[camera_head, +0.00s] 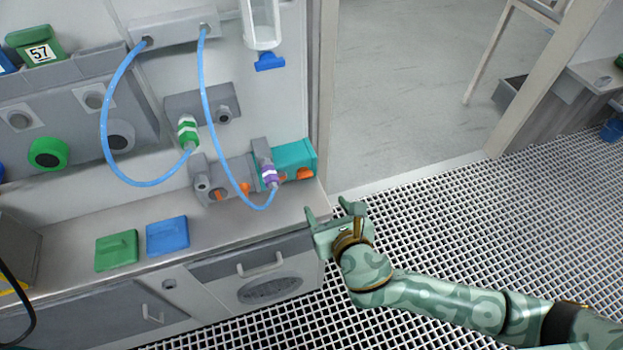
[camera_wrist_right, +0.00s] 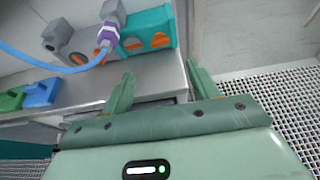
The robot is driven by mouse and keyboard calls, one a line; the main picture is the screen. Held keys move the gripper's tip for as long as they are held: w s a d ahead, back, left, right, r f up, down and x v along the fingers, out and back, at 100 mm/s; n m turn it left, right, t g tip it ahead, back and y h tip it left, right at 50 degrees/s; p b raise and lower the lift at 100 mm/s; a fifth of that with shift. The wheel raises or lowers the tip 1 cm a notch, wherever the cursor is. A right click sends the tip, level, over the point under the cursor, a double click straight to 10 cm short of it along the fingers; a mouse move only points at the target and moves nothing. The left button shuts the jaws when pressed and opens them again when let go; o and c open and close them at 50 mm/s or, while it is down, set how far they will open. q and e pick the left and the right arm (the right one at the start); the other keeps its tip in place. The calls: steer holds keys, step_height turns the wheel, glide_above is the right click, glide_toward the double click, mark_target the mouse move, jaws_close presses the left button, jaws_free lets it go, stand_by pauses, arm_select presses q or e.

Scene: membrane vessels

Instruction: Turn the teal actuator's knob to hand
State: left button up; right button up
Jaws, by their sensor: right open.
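The teal actuator (camera_head: 296,156) sits at the right end of a row of units at the back of the bench. Its orange knob (camera_head: 305,173) faces the front. In the right wrist view the teal actuator (camera_wrist_right: 158,22) shows two orange parts, one of them the knob (camera_wrist_right: 160,41). My right gripper (camera_head: 331,207) is open and empty by the bench's right front corner, in front of the actuator and apart from it. In the wrist view its fingers (camera_wrist_right: 160,72) point toward the teal actuator. My left gripper is not in view.
A purple connector (camera_head: 269,175) with a blue hose stands just left of the teal actuator. A grey unit (camera_head: 230,175) with orange parts is farther left. Green (camera_head: 116,250) and blue (camera_head: 167,235) blocks lie on the bench. The grated floor (camera_head: 450,215) to the right is clear.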

mark_target(305, 174)
steer(key=b+x, duration=0.1)
steer(key=x, duration=0.3)
steer(key=b+x, duration=0.2)
steer(key=x, duration=0.3)
steer(key=b+x, duration=0.1)
steer(key=x, duration=0.3)
steer(key=shift+f+b, duration=0.35)
steer(key=shift+b, duration=0.05)
steer(key=shift+w+a, duration=0.2)
steer(key=shift+w, duration=0.3)
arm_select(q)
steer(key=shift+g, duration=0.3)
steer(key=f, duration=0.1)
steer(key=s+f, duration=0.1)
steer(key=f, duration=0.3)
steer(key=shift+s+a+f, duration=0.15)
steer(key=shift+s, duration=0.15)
arm_select(e)
steer(key=c, duration=1)
